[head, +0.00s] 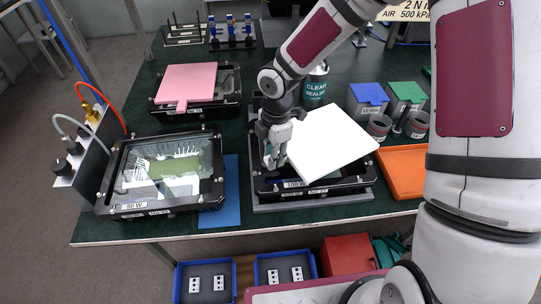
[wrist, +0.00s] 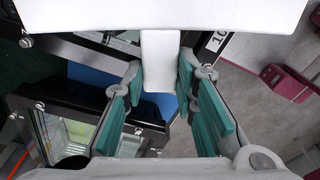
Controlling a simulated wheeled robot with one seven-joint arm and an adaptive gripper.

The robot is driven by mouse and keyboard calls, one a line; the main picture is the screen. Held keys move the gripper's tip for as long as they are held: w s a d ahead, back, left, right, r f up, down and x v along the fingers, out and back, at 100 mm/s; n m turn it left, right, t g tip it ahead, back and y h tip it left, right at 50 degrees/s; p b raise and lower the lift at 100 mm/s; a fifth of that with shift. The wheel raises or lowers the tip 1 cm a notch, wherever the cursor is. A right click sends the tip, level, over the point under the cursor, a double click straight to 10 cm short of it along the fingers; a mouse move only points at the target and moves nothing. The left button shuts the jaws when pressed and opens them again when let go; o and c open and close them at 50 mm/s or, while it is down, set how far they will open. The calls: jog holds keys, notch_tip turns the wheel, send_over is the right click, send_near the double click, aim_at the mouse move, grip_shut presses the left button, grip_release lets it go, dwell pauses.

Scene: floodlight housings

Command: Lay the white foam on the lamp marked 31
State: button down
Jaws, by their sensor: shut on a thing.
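The white foam (head: 332,142) is a flat sheet with a narrow tab. My gripper (head: 275,150) is shut on the tab, which shows between its teal fingers in the wrist view (wrist: 160,66). The foam is over the black lamp (head: 310,188) at centre right, turned askew to its frame and reaching past its right side. I cannot tell whether it touches the lamp. The lamp's front labels show "100 W" and a small number that may be 31. The foam hides most of its glass.
An uncovered lamp marked 50 W (head: 165,175) stands at front left, beside hoses and a blue mat (head: 229,190). Pink foam (head: 187,84) covers a lamp behind it. A sealer can (head: 316,85), blue and green boxes and an orange tray (head: 402,170) are at right.

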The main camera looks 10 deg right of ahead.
jog(key=shift+w+a+f, duration=0.1)
jog(key=shift+w+a, duration=0.05)
jog(key=shift+w, duration=0.55)
jog(key=shift+w+a+f, duration=0.1)
jog(key=shift+w+a, duration=0.05)
jog(key=shift+w, duration=0.5)
jog(key=f, duration=0.2)
jog(key=shift+s+f, duration=0.2)
jog(key=shift+f, duration=0.1)
jog(key=shift+w+f, duration=0.1)
jog(key=shift+f, duration=0.4)
jog(key=c, duration=1.3)
grip_release()
